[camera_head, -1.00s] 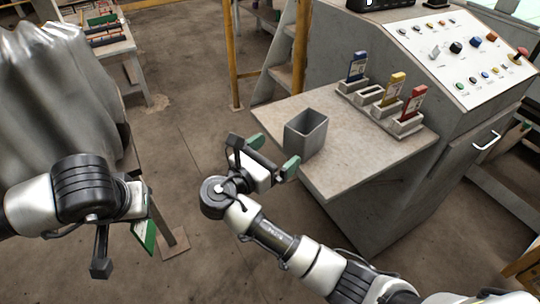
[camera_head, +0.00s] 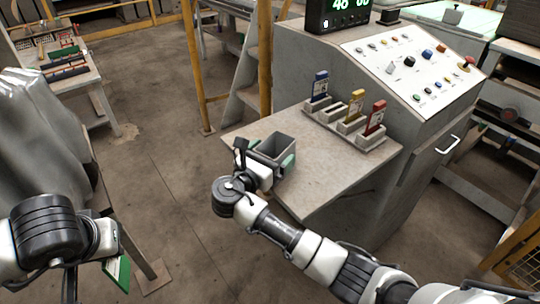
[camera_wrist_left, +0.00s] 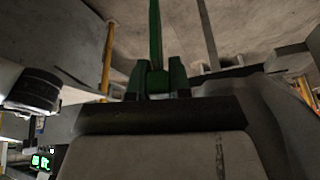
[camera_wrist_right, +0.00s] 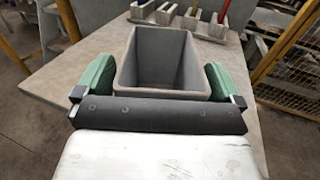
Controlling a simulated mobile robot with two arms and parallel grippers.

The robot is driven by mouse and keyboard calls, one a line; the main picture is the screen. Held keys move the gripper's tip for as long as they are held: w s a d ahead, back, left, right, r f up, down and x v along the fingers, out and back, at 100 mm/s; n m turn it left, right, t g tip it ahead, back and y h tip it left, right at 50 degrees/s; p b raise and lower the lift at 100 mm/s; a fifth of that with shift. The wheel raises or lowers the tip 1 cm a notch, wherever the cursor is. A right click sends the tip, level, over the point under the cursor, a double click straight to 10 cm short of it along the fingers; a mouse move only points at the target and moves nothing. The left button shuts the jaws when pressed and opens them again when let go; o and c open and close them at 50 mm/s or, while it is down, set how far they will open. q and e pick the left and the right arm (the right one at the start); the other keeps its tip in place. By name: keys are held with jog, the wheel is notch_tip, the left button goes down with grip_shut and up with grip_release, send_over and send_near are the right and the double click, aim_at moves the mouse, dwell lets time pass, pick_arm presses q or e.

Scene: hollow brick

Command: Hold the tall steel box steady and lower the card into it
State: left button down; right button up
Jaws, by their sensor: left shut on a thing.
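The tall steel box (camera_head: 281,147) is grey, open-topped and upright on the front left part of the console's shelf. In the right wrist view the box (camera_wrist_right: 157,55) stands between the two green-padded fingers of my right gripper (camera_wrist_right: 157,82). The right gripper is open, one finger beside each side of the box; I cannot tell whether the pads touch it. My left gripper (camera_head: 108,258), low at the left and well away from the box, is shut on the green card (camera_head: 118,275). The card also shows edge-on in the left wrist view (camera_wrist_left: 155,35).
A row of holders (camera_head: 349,122) with blue, yellow and red cards stands behind the box on the shelf (camera_head: 330,175). The sloped control panel (camera_head: 415,65) rises behind it. A yellow post (camera_head: 265,70) stands at the back. The floor between my arms is clear.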

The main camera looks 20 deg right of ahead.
jog(key=c, duration=1)
jog(key=o, duration=1.1)
jog(key=shift+s+a, duration=0.1)
